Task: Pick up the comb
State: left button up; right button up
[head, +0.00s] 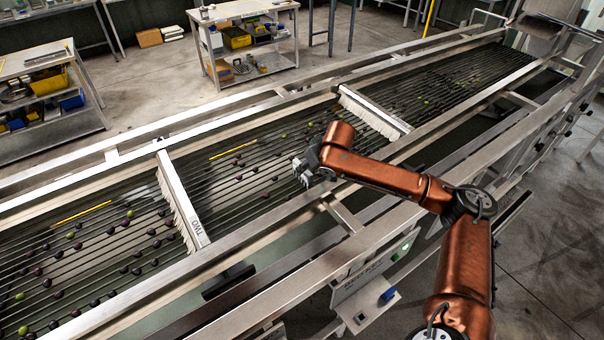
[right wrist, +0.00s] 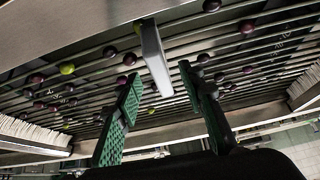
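My right gripper (head: 304,172) is over the slatted roller bed (head: 255,180), between the two bristled cross boards. In the right wrist view its two green-padded fingers (right wrist: 160,76) are apart, with nothing clamped between them. A pale grey flat bar (right wrist: 156,58), perhaps the comb, shows beyond and between the fingertips, its long side pointing toward the gripper. Its teeth cannot be made out, and I cannot tell whether it touches a finger. No comb can be made out in the head view; the gripper may hide it. My left gripper is not in view.
Dark and green olives lie scattered on the rollers. A bristled board marked TWO (head: 181,198) and another bristled board (head: 374,112) cross the bed. Metal side rails (head: 250,230) edge it. Yellow strips (head: 82,213) lie on the rollers. A control box (head: 372,285) is at the near side.

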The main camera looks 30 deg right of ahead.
jog(key=x, duration=0.5)
jog(key=shift+w+f+b, duration=0.2)
jog(key=shift+w+b, duration=0.15)
jog(key=shift+s, duration=0.1)
jog(key=shift+c, duration=0.6)
grip_shut()
